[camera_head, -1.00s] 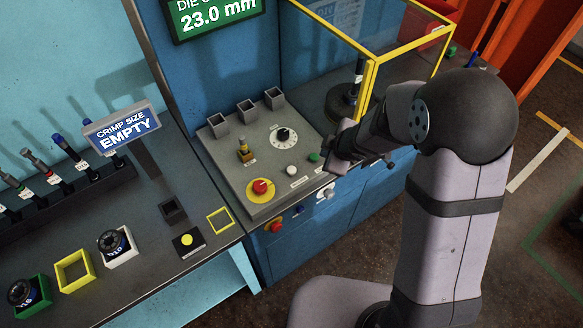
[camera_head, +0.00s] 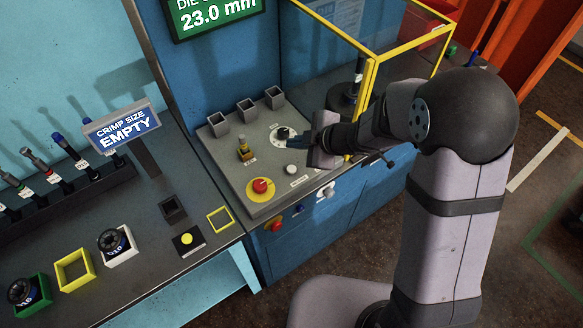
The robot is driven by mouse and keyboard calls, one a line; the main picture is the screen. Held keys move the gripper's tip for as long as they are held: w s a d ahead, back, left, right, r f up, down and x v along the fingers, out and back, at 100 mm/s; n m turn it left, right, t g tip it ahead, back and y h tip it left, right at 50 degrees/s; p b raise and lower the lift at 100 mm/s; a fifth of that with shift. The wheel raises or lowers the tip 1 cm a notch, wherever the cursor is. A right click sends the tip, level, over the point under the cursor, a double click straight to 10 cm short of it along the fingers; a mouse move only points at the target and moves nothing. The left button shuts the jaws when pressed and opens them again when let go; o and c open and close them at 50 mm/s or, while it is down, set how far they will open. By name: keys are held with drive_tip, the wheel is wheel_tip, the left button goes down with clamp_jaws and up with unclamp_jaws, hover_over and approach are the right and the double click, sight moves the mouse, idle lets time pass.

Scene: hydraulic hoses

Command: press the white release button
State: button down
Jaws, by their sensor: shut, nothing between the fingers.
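The white button (camera_head: 291,170) sits on the sloped top of the grey control panel (camera_head: 225,160), near its front edge. My gripper (camera_head: 291,143) is over the right part of the panel, with its fingers pointing left. The fingertips appear just right of the black dial (camera_head: 282,133), above and behind the white button in the picture, and apart from it. The gripper is shut and empty. The green button seen earlier is hidden behind my gripper.
A yellow-framed guard (camera_head: 371,75) rises behind my wrist. An "EMPTY" sign (camera_head: 122,128) stands on the left bench.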

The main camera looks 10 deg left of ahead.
drive_tip(key=b, duration=0.7)
hover_over(295, 171)
drive_tip(key=shift+f, duration=3.4)
drive_tip(key=shift+f+b, duration=0.9)
drive_tip(key=shift+f, duration=0.1)
drive_tip(key=shift+f, duration=0.15)
drive_tip(key=shift+f, duration=0.25)
drive_tip(key=shift+f+b, duration=0.5)
drive_tip(key=shift+b, duration=0.05)
drive_tip(key=shift+r, duration=0.1)
drive_tip(key=shift+r+p, duration=0.85)
drive_tip(key=shift+p, duration=0.2)
drive_tip(key=shift+r, duration=0.1)
wheel_tip(295, 171, up, 5)
drive_tip(key=p, duration=0.5)
